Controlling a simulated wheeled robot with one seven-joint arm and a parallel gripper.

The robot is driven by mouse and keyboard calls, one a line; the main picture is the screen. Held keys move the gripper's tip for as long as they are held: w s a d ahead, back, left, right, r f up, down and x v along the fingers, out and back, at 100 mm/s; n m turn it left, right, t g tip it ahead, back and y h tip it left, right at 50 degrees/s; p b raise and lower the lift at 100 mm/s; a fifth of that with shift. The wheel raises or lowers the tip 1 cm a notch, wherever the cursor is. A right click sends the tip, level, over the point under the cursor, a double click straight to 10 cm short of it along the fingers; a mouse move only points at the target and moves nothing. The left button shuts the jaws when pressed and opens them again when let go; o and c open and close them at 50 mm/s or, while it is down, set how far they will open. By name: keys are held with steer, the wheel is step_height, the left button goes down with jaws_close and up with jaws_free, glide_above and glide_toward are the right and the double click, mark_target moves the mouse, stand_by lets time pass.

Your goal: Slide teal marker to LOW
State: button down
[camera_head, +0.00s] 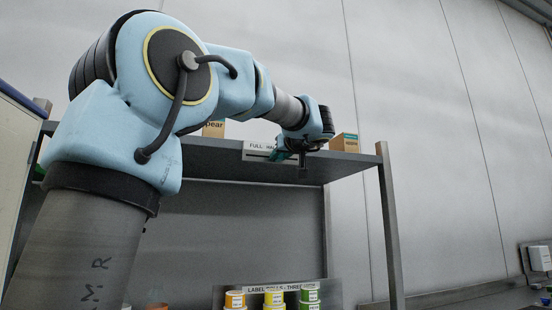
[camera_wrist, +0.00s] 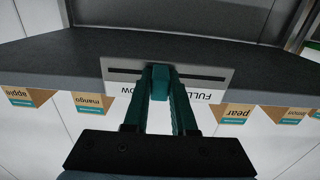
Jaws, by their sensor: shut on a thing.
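The teal marker (camera_wrist: 160,84) sits on the slot of a white FULL–LOW plate (camera_wrist: 118,72) on the shelf's front edge. The wrist view is upside down, with FULL at its right and LOW at its left. The marker is near the middle of the slot, between both words. My gripper (camera_wrist: 160,73) is shut on the marker, one teal finger on each side. In the head view, my gripper (camera_head: 284,155) is at the plate (camera_head: 258,147), where FULL shows at the left; the gripper covers the rest of the lettering, and the marker cannot be told from the fingers.
The grey shelf (camera_head: 345,160) carries cardboard boxes, one marked pear (camera_head: 214,129) and another at the right (camera_head: 344,142). The wrist view shows apple (camera_wrist: 28,97), mango (camera_wrist: 93,102) and pear (camera_wrist: 235,115) boxes. Label rolls (camera_head: 273,298) stand below. A shelf post (camera_head: 390,230) is at right.

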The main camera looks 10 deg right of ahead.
steer(key=d+b, duration=0.1)
steer(key=d, duration=0.3)
steer(key=shift+w+d+r+b, duration=0.1)
steer(key=shift+w+b, duration=0.1)
steer(key=shift+b, duration=0.15)
steer(key=c, duration=0.7)
jaws_free()
steer(key=shift+d, duration=0.1)
steer(key=b, duration=0.4)
glide_toward(295, 156)
steer(key=s, duration=0.2)
steer(key=s+a+f, duration=0.1)
steer(key=s, duration=0.2)
steer(key=shift+s+a+f, duration=0.25)
steer(key=shift+s+f, duration=0.1)
steer(key=shift+f, duration=0.05)
